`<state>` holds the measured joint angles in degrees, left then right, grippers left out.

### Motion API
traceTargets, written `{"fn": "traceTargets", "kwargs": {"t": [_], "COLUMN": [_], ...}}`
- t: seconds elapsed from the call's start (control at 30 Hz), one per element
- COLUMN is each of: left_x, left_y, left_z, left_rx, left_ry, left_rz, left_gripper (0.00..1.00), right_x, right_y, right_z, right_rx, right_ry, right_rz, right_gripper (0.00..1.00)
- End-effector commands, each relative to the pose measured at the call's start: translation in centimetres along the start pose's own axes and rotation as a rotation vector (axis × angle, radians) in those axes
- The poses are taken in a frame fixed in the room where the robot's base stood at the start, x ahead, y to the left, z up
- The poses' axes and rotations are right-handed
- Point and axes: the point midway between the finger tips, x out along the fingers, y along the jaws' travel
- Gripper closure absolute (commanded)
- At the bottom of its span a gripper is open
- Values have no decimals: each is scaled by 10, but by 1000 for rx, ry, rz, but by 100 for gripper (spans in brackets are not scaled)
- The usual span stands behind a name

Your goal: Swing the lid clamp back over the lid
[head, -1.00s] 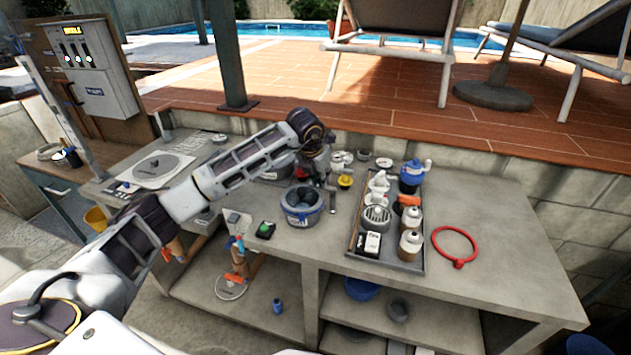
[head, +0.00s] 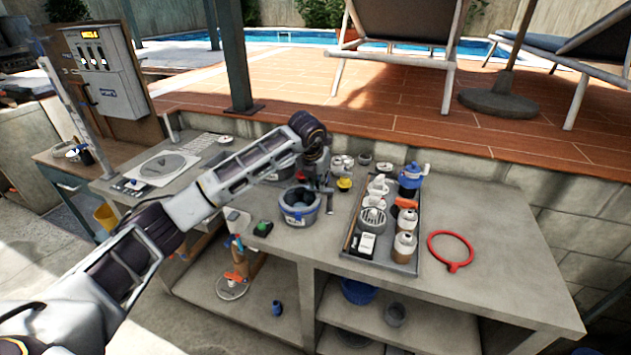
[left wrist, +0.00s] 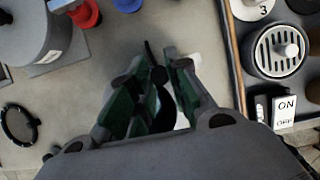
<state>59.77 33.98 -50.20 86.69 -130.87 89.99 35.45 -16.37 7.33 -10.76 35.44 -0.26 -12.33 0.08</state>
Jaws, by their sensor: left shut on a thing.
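My left gripper (head: 324,186) is over the bench, at the right side of a grey pot with a blue band (head: 299,218). In the left wrist view the fingers (left wrist: 162,75) are closed together around a thin dark piece (left wrist: 149,52). The fingers hide most of this piece, so I cannot tell whether it is the lid clamp. A round grey housing (left wrist: 30,28) with a pale label stands at the upper left of that view, with red (left wrist: 86,14) and blue knobs beside it. I cannot make out the lid clearly. My right gripper is not in view.
A dark tray (head: 408,268) of several bottles and parts stands close right of the gripper. A red ring (head: 432,250) lies farther right, with clear bench beyond. The stone wall is behind.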

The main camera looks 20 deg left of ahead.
Motion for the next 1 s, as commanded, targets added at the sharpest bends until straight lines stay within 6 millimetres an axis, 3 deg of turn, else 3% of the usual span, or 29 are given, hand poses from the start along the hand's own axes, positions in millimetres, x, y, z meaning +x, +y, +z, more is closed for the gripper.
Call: {"fn": "traceTargets", "kwargs": {"t": [0.2,0.23,0.37,0.77,1.0], "left_x": [0,0,0,-1,-16], "left_y": [0,0,0,0,0], "left_z": [0,0,0,0,0], "left_rx": [0,0,0,0,0], "left_ry": [1,1,1,0,-1], "left_rz": [0,0,0,0,-1], "left_gripper": [100,78,61,60,60], "right_x": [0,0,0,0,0], "right_y": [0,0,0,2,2], "right_z": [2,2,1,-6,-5], "right_rx": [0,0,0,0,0], "right_ry": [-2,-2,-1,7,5], "right_rz": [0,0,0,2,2], "right_gripper": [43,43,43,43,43]}}
